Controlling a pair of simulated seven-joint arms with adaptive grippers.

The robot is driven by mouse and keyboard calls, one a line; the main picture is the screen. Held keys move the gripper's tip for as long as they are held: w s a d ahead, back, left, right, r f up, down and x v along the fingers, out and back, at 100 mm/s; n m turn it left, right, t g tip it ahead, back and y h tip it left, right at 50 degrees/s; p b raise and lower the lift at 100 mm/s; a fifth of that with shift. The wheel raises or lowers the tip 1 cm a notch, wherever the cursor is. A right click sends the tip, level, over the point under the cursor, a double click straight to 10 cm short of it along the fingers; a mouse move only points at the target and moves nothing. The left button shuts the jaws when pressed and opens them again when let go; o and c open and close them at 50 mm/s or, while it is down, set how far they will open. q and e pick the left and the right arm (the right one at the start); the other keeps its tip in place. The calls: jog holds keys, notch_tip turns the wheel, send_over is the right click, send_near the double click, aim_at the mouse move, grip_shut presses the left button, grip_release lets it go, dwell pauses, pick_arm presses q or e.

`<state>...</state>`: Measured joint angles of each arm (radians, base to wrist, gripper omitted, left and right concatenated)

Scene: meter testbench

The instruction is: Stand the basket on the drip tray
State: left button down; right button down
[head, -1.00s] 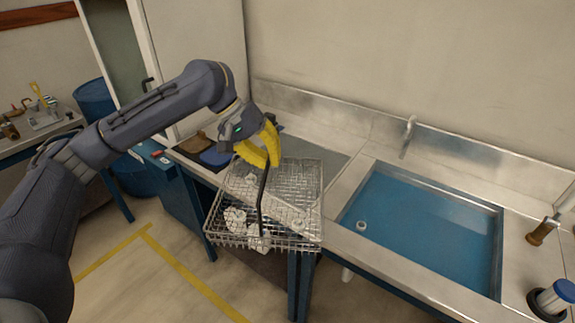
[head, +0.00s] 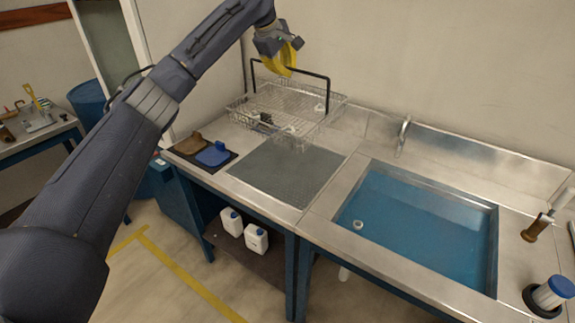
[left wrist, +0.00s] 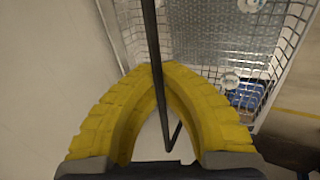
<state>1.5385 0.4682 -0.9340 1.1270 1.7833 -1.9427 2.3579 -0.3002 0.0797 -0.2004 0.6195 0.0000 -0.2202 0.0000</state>
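The wire basket (head: 250,107) has a tall black handle (head: 325,90) and holds several small pale parts. My left gripper (head: 288,72), with yellow fingers, is shut on the top bar of the handle. The left wrist view shows the yellow fingertips (left wrist: 150,72) meeting at the black bar, with the basket mesh (left wrist: 215,40) beyond. The basket hangs at the back of the bench, over the rear edge and the upstand, beyond the drip tray. My right gripper is out of view.
A blue-water sink (head: 420,230) lies right of the drip tray, with a tap (head: 403,132) behind it. A dark mat with a brown item (head: 188,143) and a blue item (head: 213,154) lies left. White bottles (head: 256,239) stand on the shelf below.

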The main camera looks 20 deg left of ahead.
pick_arm(q)
notch_tip(320, 180, down, 20)
jog(key=w, duration=0.1)
jog(key=shift+w+n+g+y, duration=0.15)
jog(key=shift+n+g+y, duration=0.15)
jog(key=shift+n, duration=0.1)
dwell(0.8)
jog(key=c, duration=2.1)
grip_release()
jog(key=o, duration=0.5)
jog(key=shift+r, duration=0.1)
jog(key=v, duration=1.2)
jog(key=shift+a, duration=0.1)
